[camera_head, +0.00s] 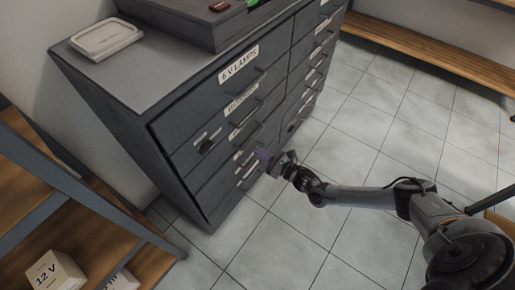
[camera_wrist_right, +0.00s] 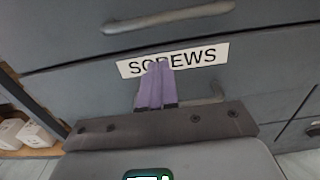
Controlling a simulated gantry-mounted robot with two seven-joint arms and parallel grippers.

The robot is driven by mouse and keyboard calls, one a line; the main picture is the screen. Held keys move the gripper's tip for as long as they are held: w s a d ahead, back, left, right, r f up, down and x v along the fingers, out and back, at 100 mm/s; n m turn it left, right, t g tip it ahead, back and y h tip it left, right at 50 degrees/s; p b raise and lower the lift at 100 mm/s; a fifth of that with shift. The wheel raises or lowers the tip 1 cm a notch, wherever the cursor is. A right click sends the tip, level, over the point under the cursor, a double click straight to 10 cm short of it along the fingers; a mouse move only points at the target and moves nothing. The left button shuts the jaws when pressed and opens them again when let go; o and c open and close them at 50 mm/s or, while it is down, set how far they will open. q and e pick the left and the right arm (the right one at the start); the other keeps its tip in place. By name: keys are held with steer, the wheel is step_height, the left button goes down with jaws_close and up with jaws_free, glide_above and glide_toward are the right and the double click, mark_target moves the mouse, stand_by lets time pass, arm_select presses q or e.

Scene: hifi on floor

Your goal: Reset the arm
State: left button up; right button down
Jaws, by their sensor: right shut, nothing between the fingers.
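My right arm reaches in from the right in the head view. Its gripper (camera_head: 264,155) is in front of the lower drawers of the dark grey cabinet (camera_head: 120,120). In the right wrist view the gripper's purple fingers (camera_wrist_right: 155,88) are shut together with nothing between them. They overlap the white label reading SCREWS (camera_wrist_right: 195,58) and hide part of it. I cannot tell whether the fingertips touch the drawer front. A drawer handle (camera_wrist_right: 170,17) shows above the label. My left gripper is not in view.
A white lidded container (camera_head: 106,38) sits on the cabinet top. A shelf with a box marked 12 V (camera_head: 55,272) stands at the lower left. A wooden bench (camera_head: 430,50) is at the back right. The tiled floor (camera_head: 350,140) right of the cabinet is mostly clear.

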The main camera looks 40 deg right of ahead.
steer(key=s+m+p, duration=0.1)
steer(key=s+p, duration=0.6)
steer(key=s, duration=0.7)
steer(key=s+a+r+m+g+h+p, duration=0.25)
steer(key=a+r+m+h+p, duration=0.25)
steer(key=a+r+m+p, duration=0.7)
steer(key=s+a+r+m+g+y, duration=0.1)
steer(key=s+r+m+g, duration=0.15)
steer(key=r+m, duration=0.45)
steer(key=s+a+r+m+g, duration=0.15)
steer(key=r+m+g, duration=0.25)
steer(key=m, duration=0.5)
steer(key=s+d+r+m+g, duration=0.1)
steer(key=s+r+m+g, duration=0.1)
steer(key=s+m+g, duration=0.4)
step_height(320, 180, up, 37)
steer(key=s+m+t+p, duration=0.1)
steer(key=p, duration=3.6)
steer(key=shift+s+r+m, duration=0.2)
steer(key=shift+s+m, duration=0.1)
steer(key=shift+m, duration=0.1)
